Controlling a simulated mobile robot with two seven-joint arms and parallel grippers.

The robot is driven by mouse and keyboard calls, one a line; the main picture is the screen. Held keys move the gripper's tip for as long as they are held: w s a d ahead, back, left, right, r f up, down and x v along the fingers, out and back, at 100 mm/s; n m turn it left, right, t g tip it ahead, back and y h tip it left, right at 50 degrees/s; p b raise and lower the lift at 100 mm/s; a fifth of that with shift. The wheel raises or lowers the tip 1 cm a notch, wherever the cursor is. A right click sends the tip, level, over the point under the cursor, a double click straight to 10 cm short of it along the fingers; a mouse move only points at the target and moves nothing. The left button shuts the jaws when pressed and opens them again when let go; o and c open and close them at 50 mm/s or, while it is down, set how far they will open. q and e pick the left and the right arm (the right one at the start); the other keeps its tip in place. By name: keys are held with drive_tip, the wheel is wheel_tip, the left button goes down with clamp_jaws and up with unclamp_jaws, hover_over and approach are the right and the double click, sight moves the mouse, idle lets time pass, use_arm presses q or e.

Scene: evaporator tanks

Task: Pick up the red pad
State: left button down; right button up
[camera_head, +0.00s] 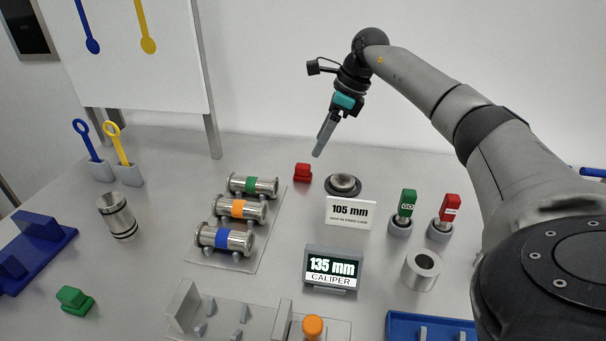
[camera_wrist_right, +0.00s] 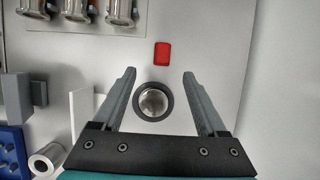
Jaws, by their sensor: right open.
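The red pad (camera_head: 303,173) is a small red block on the grey table, right of the green-banded metal cylinder and left of a round metal piece. My right gripper (camera_head: 321,148) is open and empty, held above the table over the area of the pad. It also shows in the right wrist view (camera_wrist_right: 158,76), with a round metal piece between its fingers in the picture. My left gripper is not in view.
The round metal piece (camera_head: 343,185) stands behind the 105 mm sign (camera_head: 350,213). Banded metal cylinders (camera_head: 238,209) lie on a rack to the left. The 135 mm caliper display (camera_head: 332,268) and GO gauge (camera_head: 407,204) stand nearer. A green pad (camera_head: 75,301) sits at front left.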

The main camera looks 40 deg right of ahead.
sight(304, 165)
drive_tip(key=x, duration=0.4)
drive_tip(key=shift+w+f+b, duration=0.1)
drive_tip(key=shift+f+b, duration=0.05)
drive_tip(key=shift+b, duration=0.15)
drive_tip(key=shift+f, duration=0.15)
drive_tip(key=shift+w+a+f, duration=0.1)
drive_tip(key=shift+w+f, duration=0.1)
drive_tip(key=shift+f, duration=0.05)
drive_tip(key=x, duration=0.1)
drive_tip(key=b+x, duration=0.1)
drive_tip(key=x, duration=0.1)
drive_tip(key=shift+w+a+f, duration=0.15)
drive_tip(key=shift+w, duration=0.25)
drive_tip(key=shift+w+a+f, duration=0.1)
drive_tip(key=shift+w+f, duration=0.05)
drive_tip(key=shift+f, duration=0.35)
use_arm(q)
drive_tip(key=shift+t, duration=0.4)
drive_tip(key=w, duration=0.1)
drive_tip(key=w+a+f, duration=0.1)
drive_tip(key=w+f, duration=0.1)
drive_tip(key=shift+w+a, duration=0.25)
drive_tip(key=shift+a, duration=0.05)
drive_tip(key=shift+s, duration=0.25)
use_arm(e)
clamp_jaws()
